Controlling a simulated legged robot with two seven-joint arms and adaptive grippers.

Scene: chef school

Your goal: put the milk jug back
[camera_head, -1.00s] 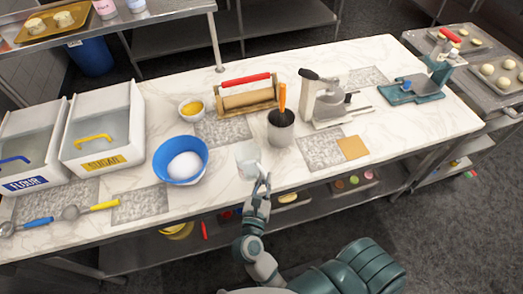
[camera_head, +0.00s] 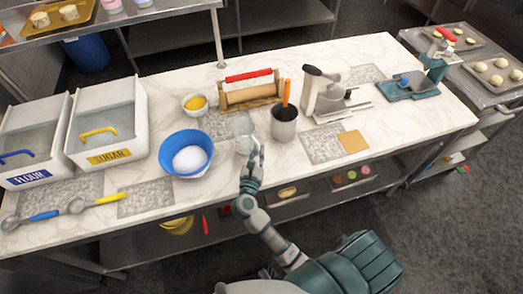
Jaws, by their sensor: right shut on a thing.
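The milk jug (camera_head: 242,127) is a pale, translucent vessel near the middle of the marble counter, between the blue bowl and the grey metal pot. My right gripper (camera_head: 247,146) reaches in from the bottom and is shut on the jug's near side. The gripper hides part of the jug. The jug looks about upright, over or beside a grey speckled patch (camera_head: 214,122). I cannot tell whether its base touches the counter. My left gripper is not in view.
A blue bowl (camera_head: 166,158) with white contents stands left of the jug. A metal pot (camera_head: 284,128) with an orange-handled tool stands to the right. A rolling pin rack (camera_head: 250,93) and a small yellow-filled bowl (camera_head: 195,104) stand behind. Bare marble (camera_head: 268,168) lies in front of the pot.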

